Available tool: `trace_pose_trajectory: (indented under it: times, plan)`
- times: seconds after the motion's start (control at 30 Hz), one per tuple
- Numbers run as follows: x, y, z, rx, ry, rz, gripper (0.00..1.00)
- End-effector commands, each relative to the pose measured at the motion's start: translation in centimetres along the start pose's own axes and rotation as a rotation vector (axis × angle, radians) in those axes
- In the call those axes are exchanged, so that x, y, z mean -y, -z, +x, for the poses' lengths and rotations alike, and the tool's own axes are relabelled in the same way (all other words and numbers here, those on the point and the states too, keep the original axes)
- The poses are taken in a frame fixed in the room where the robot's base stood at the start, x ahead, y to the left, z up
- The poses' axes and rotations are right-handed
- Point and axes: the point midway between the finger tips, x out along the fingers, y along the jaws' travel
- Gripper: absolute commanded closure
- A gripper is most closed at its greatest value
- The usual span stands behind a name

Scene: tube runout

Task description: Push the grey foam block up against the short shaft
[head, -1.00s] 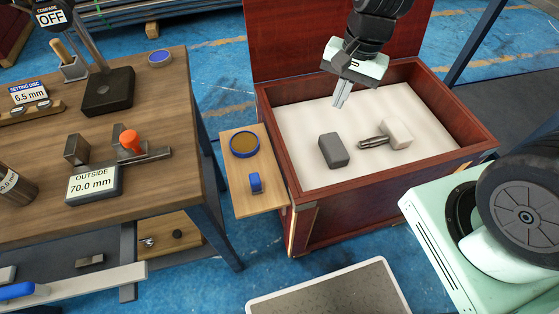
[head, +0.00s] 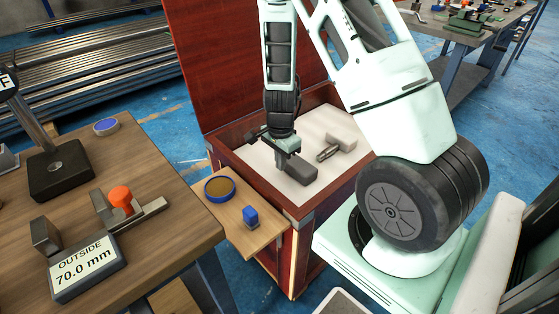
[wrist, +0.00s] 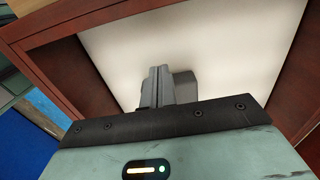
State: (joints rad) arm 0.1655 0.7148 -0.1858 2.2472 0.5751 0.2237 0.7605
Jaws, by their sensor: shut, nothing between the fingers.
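The grey foam block (head: 301,170) lies on the pale floor of the red wooden box. The short shaft (head: 327,153), dark metal, lies just right of it, with a small gap showing between them. My gripper (head: 282,160) is shut and empty, lowered at the block's left side. In the wrist view the shut fingers (wrist: 158,84) stand right beside the grey block (wrist: 186,85). I cannot tell whether they touch it. The shaft is hidden in the wrist view.
A white block (head: 342,139) lies at the shaft's far right end. The box's red walls (head: 262,187) stand close around. A wooden shelf (head: 247,238) with a round blue-rimmed dish (head: 219,189) and a blue piece (head: 250,216) sits outside the box at left.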

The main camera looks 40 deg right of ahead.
Motion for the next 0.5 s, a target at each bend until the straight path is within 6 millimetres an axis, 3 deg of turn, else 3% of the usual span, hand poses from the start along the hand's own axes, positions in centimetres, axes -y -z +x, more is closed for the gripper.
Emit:
trace_pose_trajectory:
  times: [0.03, 0.3, 0.5]
  plan:
    - [-0.1, 0.1, 1.6, 0.001, -0.003, 0.003, 1.0]
    - [-0.1, 0.2, 6.7, 0.001, -0.001, 0.001, 1.0]
    - [0.1, 3.0, 6.1, 0.0, 0.002, 0.0, 1.0]
